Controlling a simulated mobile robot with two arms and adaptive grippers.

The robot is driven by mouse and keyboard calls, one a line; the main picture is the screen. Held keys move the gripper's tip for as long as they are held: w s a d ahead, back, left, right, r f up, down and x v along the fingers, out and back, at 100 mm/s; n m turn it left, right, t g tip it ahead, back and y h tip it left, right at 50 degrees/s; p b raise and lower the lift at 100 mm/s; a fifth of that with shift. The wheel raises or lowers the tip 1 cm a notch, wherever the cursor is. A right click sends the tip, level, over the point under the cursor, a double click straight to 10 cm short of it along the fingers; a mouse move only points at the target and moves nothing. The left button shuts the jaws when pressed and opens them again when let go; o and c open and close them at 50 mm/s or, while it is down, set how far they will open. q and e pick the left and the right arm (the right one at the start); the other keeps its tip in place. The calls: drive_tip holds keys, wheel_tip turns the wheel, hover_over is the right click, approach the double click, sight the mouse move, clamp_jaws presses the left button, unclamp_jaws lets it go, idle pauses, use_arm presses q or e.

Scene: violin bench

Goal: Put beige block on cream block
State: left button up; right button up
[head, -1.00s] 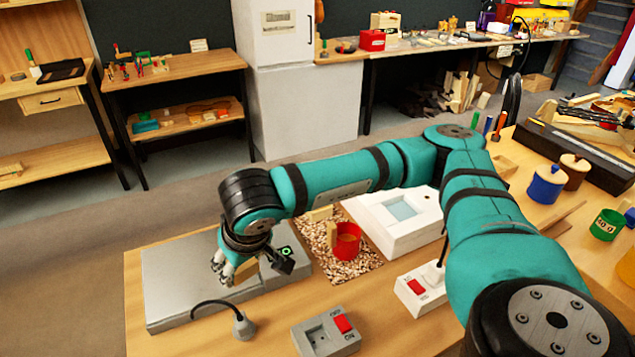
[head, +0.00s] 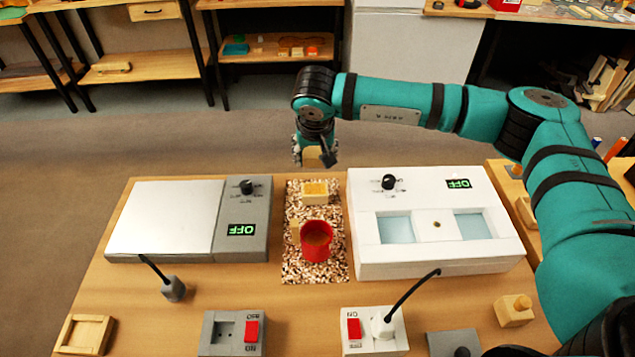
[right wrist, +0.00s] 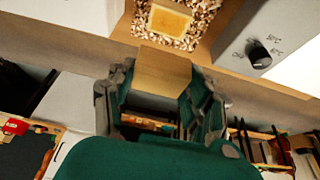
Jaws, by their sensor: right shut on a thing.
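The beige block (head: 313,157) is held in my right gripper (head: 315,160), which is shut on it. In the right wrist view the beige block (right wrist: 163,70) sits between the two fingers (right wrist: 160,85). The cream block (head: 314,198) lies on the speckled mat (head: 297,265), nearer to the camera than the held block, with an amber patch on top. It also shows at the top of the right wrist view (right wrist: 183,33). The two blocks look apart. My left gripper is not in view.
A red cup (head: 316,246) stands on the mat close to the cream block, a small pale piece (head: 295,230) beside it. A grey hot plate (head: 165,220) is left of the mat, a white device (head: 435,250) right. Switch boxes (head: 232,335) and plugs lie at the front.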

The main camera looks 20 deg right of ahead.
sight(314, 165)
wheel_tip(314, 165, down, 5)
drive_tip(key=shift+a+r+p, duration=0.15)
drive_tip(key=shift+r+p, duration=0.05)
drive_tip(key=shift+p, duration=0.2)
wheel_tip(314, 165, down, 4)
drive_tip(key=shift+f+p, duration=0.1)
drive_tip(key=shift+p, duration=0.25)
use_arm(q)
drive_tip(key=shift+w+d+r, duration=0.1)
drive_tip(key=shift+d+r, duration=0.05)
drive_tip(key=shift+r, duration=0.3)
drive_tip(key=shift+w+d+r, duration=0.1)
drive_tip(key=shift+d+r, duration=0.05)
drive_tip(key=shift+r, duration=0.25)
use_arm(e)
drive_tip(key=shift+f, duration=0.1)
drive_tip(key=shift+f, duration=0.15)
drive_tip(key=o, duration=1.1)
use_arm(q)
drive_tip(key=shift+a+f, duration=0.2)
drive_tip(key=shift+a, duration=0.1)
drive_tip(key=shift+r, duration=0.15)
